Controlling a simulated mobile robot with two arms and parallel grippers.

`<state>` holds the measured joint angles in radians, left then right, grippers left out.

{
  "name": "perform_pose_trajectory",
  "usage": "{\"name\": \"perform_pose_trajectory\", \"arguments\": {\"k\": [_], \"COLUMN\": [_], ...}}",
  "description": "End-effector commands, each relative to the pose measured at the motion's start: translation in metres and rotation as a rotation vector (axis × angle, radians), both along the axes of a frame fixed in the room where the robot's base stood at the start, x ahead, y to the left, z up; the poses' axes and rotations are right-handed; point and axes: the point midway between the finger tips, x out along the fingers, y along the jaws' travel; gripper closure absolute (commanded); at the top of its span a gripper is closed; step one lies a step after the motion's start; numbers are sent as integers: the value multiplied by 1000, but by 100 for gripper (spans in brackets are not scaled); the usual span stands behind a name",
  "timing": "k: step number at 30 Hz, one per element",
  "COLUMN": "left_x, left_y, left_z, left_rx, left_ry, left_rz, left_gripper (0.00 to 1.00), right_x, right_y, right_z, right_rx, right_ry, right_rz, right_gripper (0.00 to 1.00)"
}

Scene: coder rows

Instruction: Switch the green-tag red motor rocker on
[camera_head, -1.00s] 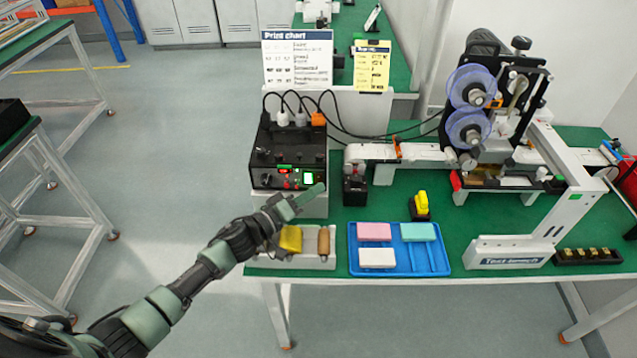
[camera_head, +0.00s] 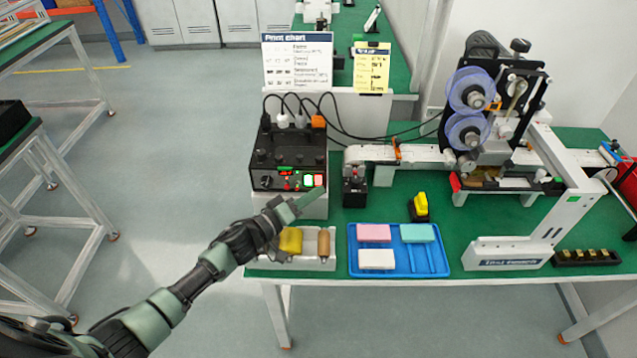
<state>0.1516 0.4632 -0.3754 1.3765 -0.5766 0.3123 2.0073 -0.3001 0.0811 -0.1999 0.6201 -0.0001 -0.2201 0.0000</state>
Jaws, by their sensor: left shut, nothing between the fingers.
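The black control box (camera_head: 290,150) stands on a white block at the table's left end. The picture is too small to tell which way any rocker is tipped. My left gripper (camera_head: 314,192) is shut and empty, its green tip just below the lit pieces. I cannot tell whether it touches the box. My right gripper is out of view.
A white tray (camera_head: 325,262) with a yellow block (camera_head: 291,240) and a brown-handled tool (camera_head: 323,242) lies below my gripper. A blue tray (camera_head: 440,262) with coloured blocks is right of it. The labelling machine (camera_head: 500,110) fills the table's right side. Cables rise behind the box.

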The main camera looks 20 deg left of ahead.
Motion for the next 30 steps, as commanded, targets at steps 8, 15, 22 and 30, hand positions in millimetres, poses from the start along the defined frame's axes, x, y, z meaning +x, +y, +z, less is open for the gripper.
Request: {"name": "perform_pose_trajectory", "arguments": {"k": [8,15,22,30], "left_x": [-6,-10,-32,-52], "left_y": [-2,-3,-9,-15], "left_z": [1,3,8,10], "left_rx": [1,0,-1,-2], "left_ry": [0,2,2,1], "left_rz": [0,0,0,0], "left_gripper": [100,100,100,100], "right_x": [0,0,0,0], "right_y": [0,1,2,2], "right_z": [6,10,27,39], "right_rx": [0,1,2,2], "right_ry": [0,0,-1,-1], "right_rz": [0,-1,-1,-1], "right_gripper": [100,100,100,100]}}
